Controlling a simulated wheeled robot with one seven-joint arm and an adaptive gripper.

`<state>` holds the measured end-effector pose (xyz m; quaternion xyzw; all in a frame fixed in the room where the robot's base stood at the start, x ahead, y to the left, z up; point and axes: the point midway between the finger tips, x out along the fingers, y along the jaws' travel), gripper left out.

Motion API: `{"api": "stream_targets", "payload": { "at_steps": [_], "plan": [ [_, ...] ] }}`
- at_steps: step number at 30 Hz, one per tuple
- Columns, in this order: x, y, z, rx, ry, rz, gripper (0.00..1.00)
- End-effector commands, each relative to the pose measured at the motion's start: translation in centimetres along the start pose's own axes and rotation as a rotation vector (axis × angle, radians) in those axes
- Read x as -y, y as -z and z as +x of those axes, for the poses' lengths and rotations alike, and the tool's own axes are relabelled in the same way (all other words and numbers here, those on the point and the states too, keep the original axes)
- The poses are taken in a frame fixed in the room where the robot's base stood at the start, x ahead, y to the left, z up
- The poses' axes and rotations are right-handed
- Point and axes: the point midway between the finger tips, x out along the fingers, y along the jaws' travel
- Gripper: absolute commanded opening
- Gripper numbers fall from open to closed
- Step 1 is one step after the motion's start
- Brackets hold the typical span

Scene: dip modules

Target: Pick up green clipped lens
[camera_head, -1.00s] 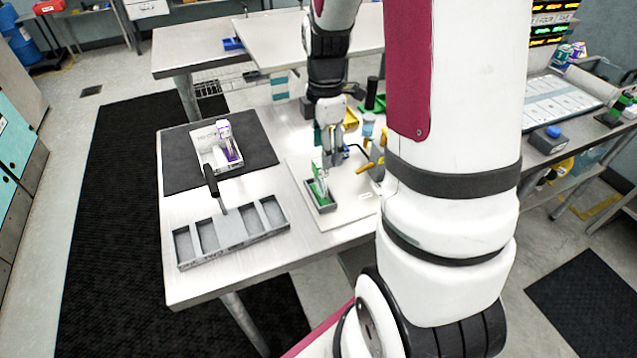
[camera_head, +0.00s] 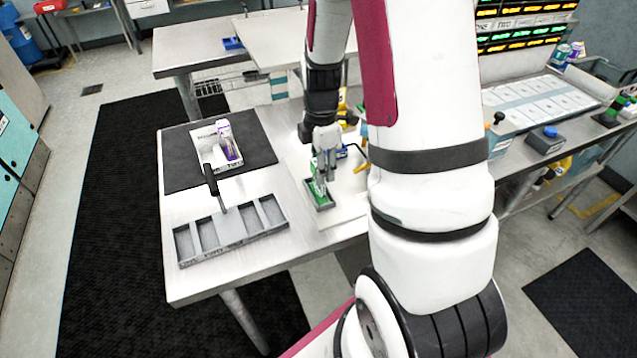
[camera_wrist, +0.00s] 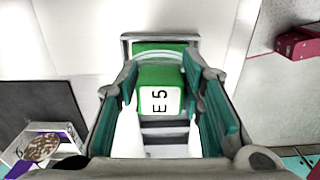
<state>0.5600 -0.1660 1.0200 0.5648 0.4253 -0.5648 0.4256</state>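The green clipped lens (camera_wrist: 160,92), with a white label reading "E 5", sits at a small grey tray with a green inside (camera_wrist: 161,42). In the head view the tray (camera_head: 319,207) is on the pale board, and the green lens (camera_head: 318,188) shows only partly below my gripper. My gripper (camera_head: 321,170) points down over it. In the wrist view its teal-lined fingers (camera_wrist: 160,80) stand on both sides of the lens, with narrow gaps visible, so it looks open around it. Finger contact lower down is hidden.
A grey tray with several compartments (camera_head: 228,232) and a black-handled tool (camera_head: 211,180) lie to the left. A white tray with a purple-and-white item (camera_head: 229,146) is on the dark mat (camera_head: 178,170). Yellow and blue items stand close behind my gripper.

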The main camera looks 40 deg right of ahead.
Motion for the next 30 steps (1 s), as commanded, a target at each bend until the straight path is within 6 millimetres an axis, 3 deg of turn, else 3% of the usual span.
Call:
{"api": "stream_targets", "payload": {
  "at_steps": [1,3,19,29,30],
  "plan": [
    [0.0,0.0,0.0,0.000,0.000,0.000,0.15],
    [0.0,0.0,0.1,0.000,0.001,0.000,0.00],
    [0.1,0.0,0.0,-0.001,0.005,0.001,0.00],
    [-0.1,0.0,-3.5,0.000,-0.003,0.001,0.00],
    [0.8,-0.1,-3.6,-0.001,0.002,0.002,0.00]
  ]
}}
